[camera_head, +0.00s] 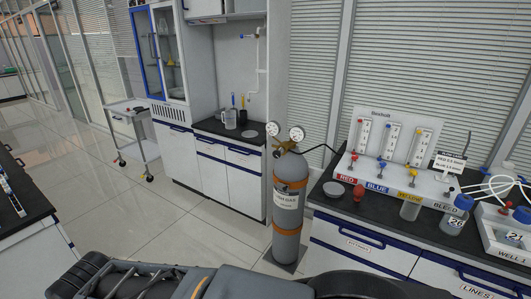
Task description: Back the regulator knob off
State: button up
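A grey gas cylinder (287,232) with an orange band and a white label stands upright on the floor in the middle of the view. A brass-coloured regulator (287,145) with two round white gauges sits on its top. A small dark round part (277,153) at the regulator's left front looks like the knob, but it is too small to read its setting. My dark arm lies across the bottom edge, in front of the cylinder's foot. My gripper is not in view, so I cannot see what it holds.
The right bench (325,196) carries a white flowmeter panel (392,150) with red, blue and yellow stations, bottles and tubing. A dark hose runs from the regulator towards the panel. A cabinet with a sink stands behind left, a white trolley (130,135) further left. The floor left of the cylinder is clear.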

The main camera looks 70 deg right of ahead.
aim_at(277, 154)
jog(key=z, duration=0.65)
jog(key=i, duration=1)
jog(key=z, duration=1.6)
jog(key=i, duration=0.55)
jog(key=z, duration=0.35)
